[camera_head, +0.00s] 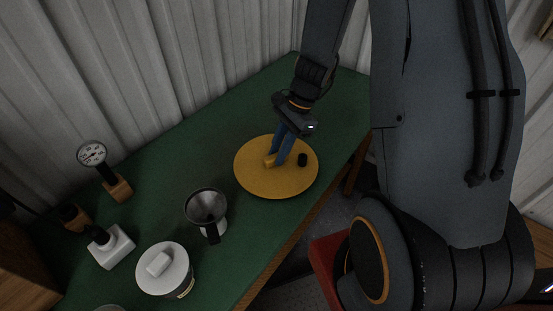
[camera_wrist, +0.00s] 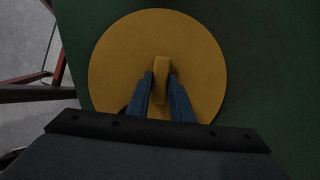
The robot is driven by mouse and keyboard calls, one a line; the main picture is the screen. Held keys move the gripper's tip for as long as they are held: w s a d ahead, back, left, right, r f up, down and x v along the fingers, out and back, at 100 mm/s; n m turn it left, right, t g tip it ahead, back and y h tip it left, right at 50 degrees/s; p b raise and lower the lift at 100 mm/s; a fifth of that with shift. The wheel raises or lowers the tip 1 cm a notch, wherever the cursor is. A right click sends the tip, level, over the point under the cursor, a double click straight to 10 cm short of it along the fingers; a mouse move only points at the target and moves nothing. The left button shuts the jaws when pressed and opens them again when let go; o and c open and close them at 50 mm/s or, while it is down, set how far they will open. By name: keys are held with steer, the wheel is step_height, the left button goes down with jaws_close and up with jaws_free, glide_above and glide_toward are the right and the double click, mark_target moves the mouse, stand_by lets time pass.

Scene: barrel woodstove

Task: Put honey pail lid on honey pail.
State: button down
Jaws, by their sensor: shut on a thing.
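A wide round yellow disc with a raised block handle, which I take to be the honey pail lid (camera_head: 258,180), is over the far part of the green table. It lies flat and also fills the middle of the wrist view (camera_wrist: 120,60). My gripper (camera_head: 276,156) points down, its two blue fingers shut on the yellow handle (camera_wrist: 161,68). A small black piece (camera_head: 303,159) shows on the disc, right of the fingers. Whether the disc rests on something or hangs just above the table, I cannot tell. No open honey pail is clearly visible; anything under the disc is hidden.
On the near green table (camera_head: 150,183) stand a metal cup with a dark handle (camera_head: 207,207), a white lidded canister (camera_head: 163,270), a white block with a black knob (camera_head: 110,246) and a dial gauge on wood (camera_head: 118,188). A corrugated wall (camera_head: 130,60) runs behind.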

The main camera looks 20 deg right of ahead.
steer(key=shift+r+p, duration=1.05)
steer(key=shift+r, duration=0.05)
steer(key=shift+r+p, duration=2.15)
steer(key=shift+r, duration=0.3)
